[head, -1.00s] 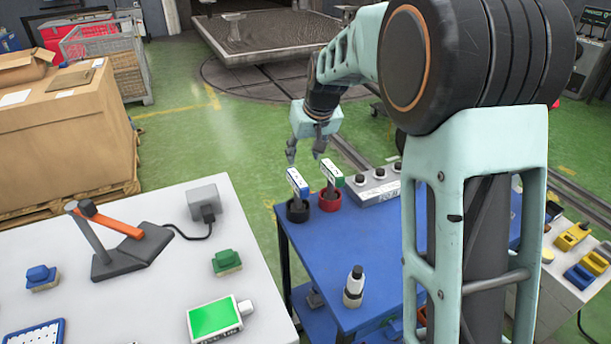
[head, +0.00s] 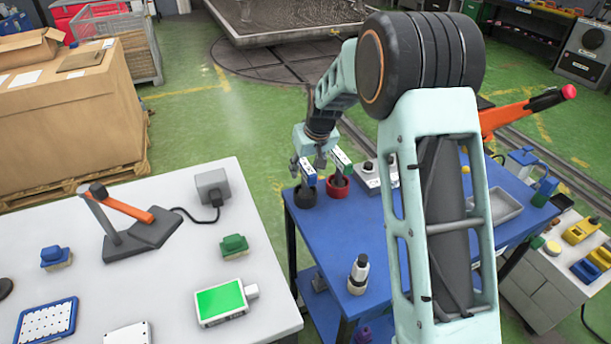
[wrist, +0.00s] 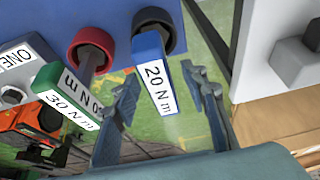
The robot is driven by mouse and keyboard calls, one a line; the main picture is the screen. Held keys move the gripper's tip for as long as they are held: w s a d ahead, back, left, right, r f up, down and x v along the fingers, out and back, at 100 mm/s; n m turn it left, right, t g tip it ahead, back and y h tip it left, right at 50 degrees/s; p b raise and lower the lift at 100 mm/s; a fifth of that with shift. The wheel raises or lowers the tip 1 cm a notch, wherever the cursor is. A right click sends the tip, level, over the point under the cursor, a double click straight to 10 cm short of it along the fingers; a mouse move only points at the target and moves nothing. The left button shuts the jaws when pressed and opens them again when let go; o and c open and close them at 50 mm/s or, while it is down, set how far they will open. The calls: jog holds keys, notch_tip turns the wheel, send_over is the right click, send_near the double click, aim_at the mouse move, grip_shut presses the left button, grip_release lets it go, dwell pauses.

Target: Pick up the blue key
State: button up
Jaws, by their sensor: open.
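My gripper (head: 310,162) is at the top of this key, open. In the wrist view the two fingers (wrist: 163,92) lie on either side of the key with gaps showing, so it is not gripped. The green key (head: 341,162), labelled 30 N m, stands in a red holder (head: 337,187) just to the right; it also shows in the wrist view (wrist: 65,102).
A white and black bottle-like item (head: 358,274) stands nearer on the blue table (head: 325,235). The white table (head: 190,265) lies left across a narrow gap. A grey tray (head: 505,205) is at the right.

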jog(key=shift+w+f, duration=0.15)
jog(key=shift+f, duration=0.25)
grip_shut()
jog(key=shift+r, duration=0.1)
